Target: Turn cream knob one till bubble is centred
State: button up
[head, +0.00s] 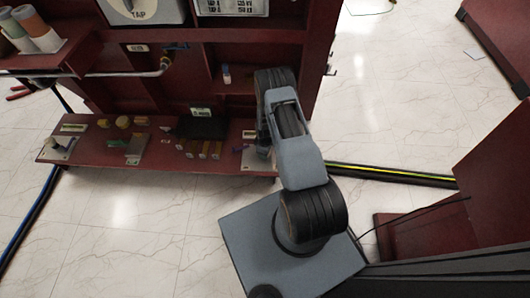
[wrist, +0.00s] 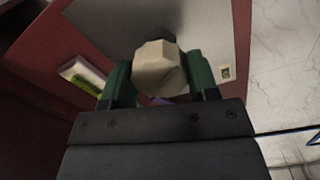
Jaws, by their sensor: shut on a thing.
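The cream knob (wrist: 158,68) is faceted and stands on a grey plate (wrist: 205,28). In the wrist view my gripper (wrist: 158,82) has its green fingers on both sides of the knob, shut on it. A small level vial (wrist: 83,76) with a pale frame and a yellow-green strip lies to the left of the fingers. Its bubble is too blurred to place. In the head view my arm hides the knob and the gripper at the right end of the red shelf (head: 100,165). Part of the grey plate (head: 256,162) shows there.
Small blocks (head: 203,149) and a black box (head: 202,126) lie between. A purple thing (wrist: 160,100) shows just below the knob. A cable (head: 395,175) crosses the open floor at right.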

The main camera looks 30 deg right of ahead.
jog(key=n+b, duration=0.1)
jog(key=n, duration=0.3)
jog(key=shift+n+b, duration=0.4)
jog(key=shift+n, duration=1.7)
jog(key=o, duration=0.9)
notch_tip(320, 180, up, 14)
jog(key=p, duration=0.4)
jog(key=shift+f+p, duration=0.1)
jog(key=shift+p, duration=0.3)
